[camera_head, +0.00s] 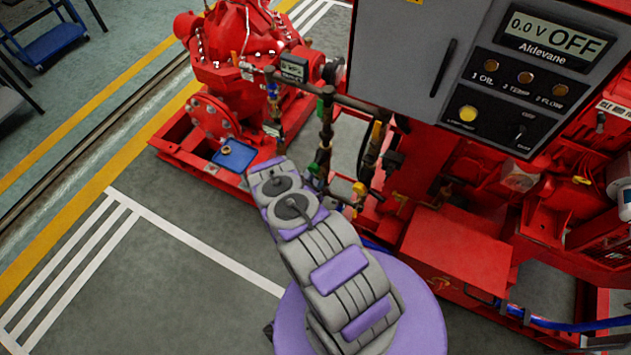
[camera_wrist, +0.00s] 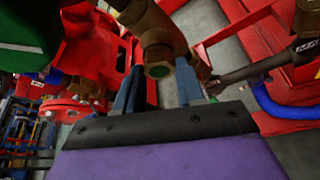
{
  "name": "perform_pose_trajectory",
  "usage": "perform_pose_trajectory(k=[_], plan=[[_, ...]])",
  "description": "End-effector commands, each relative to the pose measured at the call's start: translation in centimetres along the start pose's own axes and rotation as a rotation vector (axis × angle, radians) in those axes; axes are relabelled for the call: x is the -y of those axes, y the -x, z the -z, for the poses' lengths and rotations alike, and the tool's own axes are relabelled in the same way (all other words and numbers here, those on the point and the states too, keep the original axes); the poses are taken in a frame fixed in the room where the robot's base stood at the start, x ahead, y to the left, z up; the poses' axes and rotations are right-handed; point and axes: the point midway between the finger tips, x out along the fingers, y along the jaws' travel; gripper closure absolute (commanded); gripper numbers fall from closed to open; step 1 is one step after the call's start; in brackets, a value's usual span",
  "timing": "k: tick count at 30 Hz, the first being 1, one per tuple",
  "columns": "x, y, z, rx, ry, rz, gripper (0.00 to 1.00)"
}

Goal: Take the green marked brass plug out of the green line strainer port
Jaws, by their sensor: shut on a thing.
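The brass strainer body (camera_wrist: 148,22) comes down from the top of the wrist view. At its lower end is a hexagonal brass port, with the green marked brass plug (camera_wrist: 158,71) facing the camera. The two blue-grey fingers of my gripper (camera_wrist: 160,78) stand on either side of the plug, shut on it. The plug is still at the port; the frames do not show how far it is seated. In the head view the brass pipework with green marks (camera_head: 325,140) stands beyond my arm, and my fingers cannot be made out there.
A blue tray (camera_head: 233,155) with a small round item lies on the red base left of my arm. A grey control cabinet (camera_head: 405,75) overhangs at the right. A dark lever (camera_wrist: 265,68) reaches close to the right finger. Open floor lies at left.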

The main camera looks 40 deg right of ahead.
Motion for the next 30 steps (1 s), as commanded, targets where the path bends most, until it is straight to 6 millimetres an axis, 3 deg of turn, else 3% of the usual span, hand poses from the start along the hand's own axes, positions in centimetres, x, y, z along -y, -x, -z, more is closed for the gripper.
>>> perform_pose_trajectory(k=[16,27,28,30], plan=[[-0.37,-0.09,0.00,0.003,0.425,0.171,1.00],[-0.36,-0.07,0.06,-0.001,0.484,0.195,1.00],[-0.37,-0.07,0.07,-0.001,0.484,0.195,0.60],[-0.36,-0.07,0.06,0.000,0.484,0.195,0.53]])
